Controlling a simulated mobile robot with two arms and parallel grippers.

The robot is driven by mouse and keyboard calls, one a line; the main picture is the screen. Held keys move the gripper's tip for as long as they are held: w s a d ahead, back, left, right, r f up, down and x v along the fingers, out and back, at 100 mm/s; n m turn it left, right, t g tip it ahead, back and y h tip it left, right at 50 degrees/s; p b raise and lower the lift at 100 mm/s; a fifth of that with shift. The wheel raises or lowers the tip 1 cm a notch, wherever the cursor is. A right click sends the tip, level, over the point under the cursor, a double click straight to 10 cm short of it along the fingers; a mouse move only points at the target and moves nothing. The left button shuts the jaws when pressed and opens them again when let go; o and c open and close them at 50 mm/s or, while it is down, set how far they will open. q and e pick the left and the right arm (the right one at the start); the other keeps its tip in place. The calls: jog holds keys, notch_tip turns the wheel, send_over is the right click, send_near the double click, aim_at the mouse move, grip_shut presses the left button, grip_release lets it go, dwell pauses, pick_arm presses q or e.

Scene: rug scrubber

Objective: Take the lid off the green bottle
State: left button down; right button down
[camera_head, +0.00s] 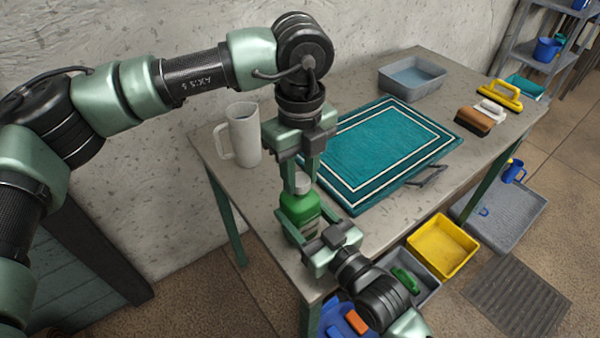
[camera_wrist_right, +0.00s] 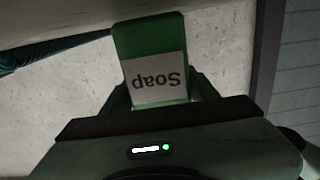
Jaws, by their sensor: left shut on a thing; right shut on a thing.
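In the right wrist view the bottle (camera_wrist_right: 150,40) shows a white label reading "Soap", upside down. Its white lid (camera_head: 302,184) is on top of the bottle. My left gripper (camera_head: 302,183) comes down from above and is shut on the lid. My right gripper (camera_head: 308,243) comes from the front and is shut around the bottle's body. The fingers hide part of the lid and the lower bottle.
A white jug (camera_head: 243,135) stands left of my left gripper. A teal rug (camera_head: 380,150) covers the table's middle. A grey basin (camera_head: 412,77), brushes (camera_head: 474,121) and a yellow-handled scrubber (camera_head: 500,95) are farther back. A yellow bin (camera_head: 441,246) is on the floor.

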aim_at(300, 179)
pick_arm(q)
jog(key=shift+r, duration=0.25)
dwell(0.3)
jog(key=shift+r, duration=0.9)
jog(key=shift+r, duration=2)
pick_arm(e)
jog(key=shift+c, duration=1.6)
grip_release()
jog(key=shift+s, duration=0.1)
